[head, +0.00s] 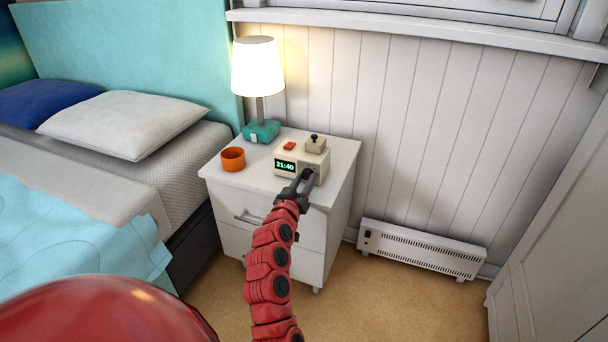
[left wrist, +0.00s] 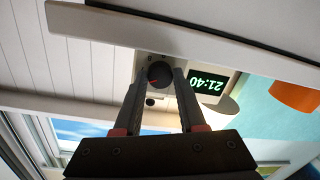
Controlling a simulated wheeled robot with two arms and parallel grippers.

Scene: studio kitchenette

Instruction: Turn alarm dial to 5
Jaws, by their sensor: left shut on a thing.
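The cream alarm clock (head: 301,160) stands on the white nightstand, its green display reading 21:40. Its front faces my left arm. My left gripper (head: 305,176) reaches the right part of this front and hides the dial in the head view. In the left wrist view the clock's display (left wrist: 208,84) appears upside down, and the dark round dial (left wrist: 160,73) sits between the two fingertips. The left gripper is shut on the dial. A small red mark shows on the dial; I cannot read which number it points to. My right gripper is in neither view.
The nightstand (head: 228,190) also holds an orange cup (head: 232,160) and a lit lamp (head: 257,68) on a teal base. A red button (head: 289,146) and a small knobbed box (head: 316,146) sit on the clock's top. A bed is left; a heater (head: 420,251) stands right.

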